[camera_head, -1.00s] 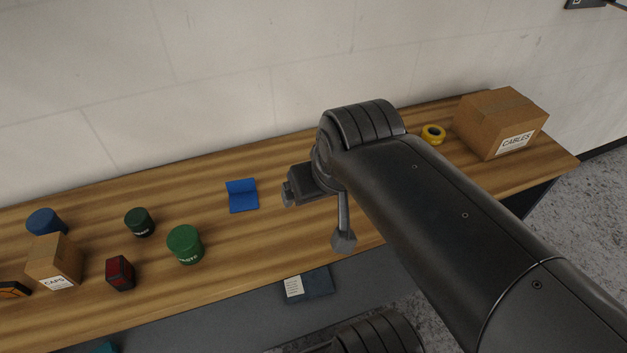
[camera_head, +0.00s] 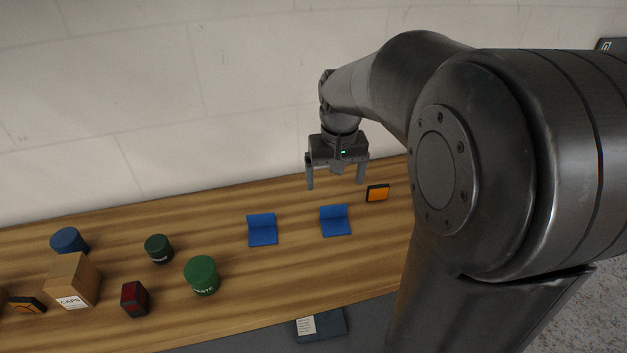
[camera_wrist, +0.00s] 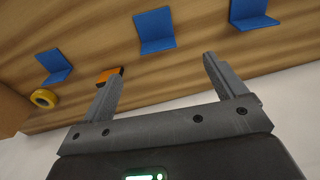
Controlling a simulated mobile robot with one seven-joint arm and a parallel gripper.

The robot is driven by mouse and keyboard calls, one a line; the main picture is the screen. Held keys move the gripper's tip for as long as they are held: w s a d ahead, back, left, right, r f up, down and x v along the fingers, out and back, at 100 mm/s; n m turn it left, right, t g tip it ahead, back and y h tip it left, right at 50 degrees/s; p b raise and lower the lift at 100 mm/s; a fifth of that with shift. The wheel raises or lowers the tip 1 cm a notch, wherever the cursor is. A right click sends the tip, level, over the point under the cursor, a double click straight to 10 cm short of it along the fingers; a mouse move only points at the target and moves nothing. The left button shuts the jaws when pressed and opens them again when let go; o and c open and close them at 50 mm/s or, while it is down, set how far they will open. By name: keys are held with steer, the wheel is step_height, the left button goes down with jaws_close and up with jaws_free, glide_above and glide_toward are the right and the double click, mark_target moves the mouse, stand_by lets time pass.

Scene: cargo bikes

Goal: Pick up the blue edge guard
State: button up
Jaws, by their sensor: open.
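Three blue edge guards, bent L-shaped pieces, lie on the wooden bench in the wrist view: one at the left (camera_wrist: 53,66), one in the middle (camera_wrist: 156,30), one at the upper right (camera_wrist: 251,13). The head view shows two of them, a left one (camera_head: 262,230) and a right one (camera_head: 335,221); the third is hidden there, apparently behind my arm. My gripper (camera_head: 336,185) is open and empty, above the back of the bench near the wall, behind the right guard in the head view. In the wrist view its fingers (camera_wrist: 163,70) point towards the middle guard, apart from it.
An orange-and-black block (camera_head: 377,193) lies right of the right guard. Green cans (camera_head: 201,276), a red block (camera_head: 135,298), a blue can (camera_head: 69,241) and a CAPS box (camera_head: 72,280) stand at left. Yellow tape (camera_wrist: 44,98) shows in the wrist view. The wall is close behind.

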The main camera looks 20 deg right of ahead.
mark_target(333, 217)
steer(key=shift+g, duration=0.4)
steer(key=w+f, duration=0.1)
steer(key=w+d+f, duration=0.1)
steer(key=shift+w+d+f, duration=0.2)
steer(key=shift+w+f, duration=0.1)
steer(key=shift+w, duration=0.1)
step_height(333, 217, down, 11)
steer(key=shift+a, duration=0.1)
steer(key=c, duration=1.1)
